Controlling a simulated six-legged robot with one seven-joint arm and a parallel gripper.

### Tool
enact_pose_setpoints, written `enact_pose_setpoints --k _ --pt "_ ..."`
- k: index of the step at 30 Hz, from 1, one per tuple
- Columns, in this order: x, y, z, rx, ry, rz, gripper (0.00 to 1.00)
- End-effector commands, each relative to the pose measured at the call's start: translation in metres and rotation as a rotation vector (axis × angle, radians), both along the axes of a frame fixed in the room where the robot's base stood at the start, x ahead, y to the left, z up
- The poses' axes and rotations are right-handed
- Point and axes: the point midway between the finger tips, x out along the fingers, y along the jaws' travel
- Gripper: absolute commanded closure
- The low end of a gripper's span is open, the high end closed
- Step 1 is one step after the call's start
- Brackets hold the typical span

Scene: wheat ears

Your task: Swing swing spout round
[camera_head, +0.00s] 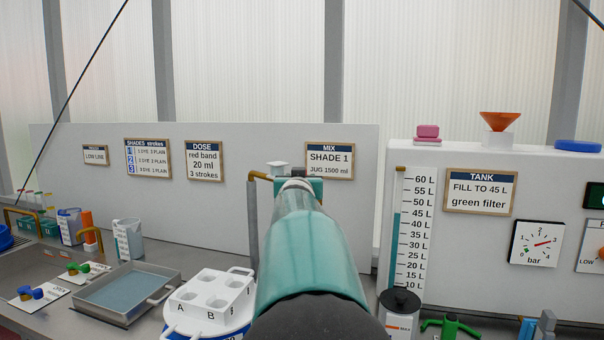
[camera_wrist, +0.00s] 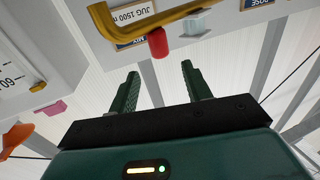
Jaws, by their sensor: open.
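The brass swing spout (camera_head: 261,176) shows in the head view just left of my arm, bent over at the top of a grey post (camera_head: 251,225). My arm hides the rest of it. In the wrist view, which is turned over, the yellow-brown spout (camera_wrist: 185,19) crosses the top, and a red tip (camera_wrist: 157,43) hangs beside its bend. My gripper (camera_wrist: 160,71) is open and empty, its two green fingers pointing toward the red tip. They appear apart from it. In the head view my arm hides the fingers.
A white block labelled A and B (camera_head: 208,298) and a grey tray (camera_head: 130,292) stand left of my arm. A level scale (camera_head: 410,225) and a black-lidded container (camera_head: 400,302) stand right. The MIX sign (camera_head: 329,161) is on the wall behind.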

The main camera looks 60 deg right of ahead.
Motion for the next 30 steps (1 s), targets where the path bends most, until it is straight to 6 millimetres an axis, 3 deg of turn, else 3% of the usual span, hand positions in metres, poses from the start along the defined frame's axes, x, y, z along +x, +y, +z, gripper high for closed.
enact_pose_setpoints --k 18,30 --pt "0.033 -0.079 -0.002 0.003 -0.002 0.002 0.51" --pt "0.037 -0.089 -0.001 0.001 0.002 0.000 0.51"
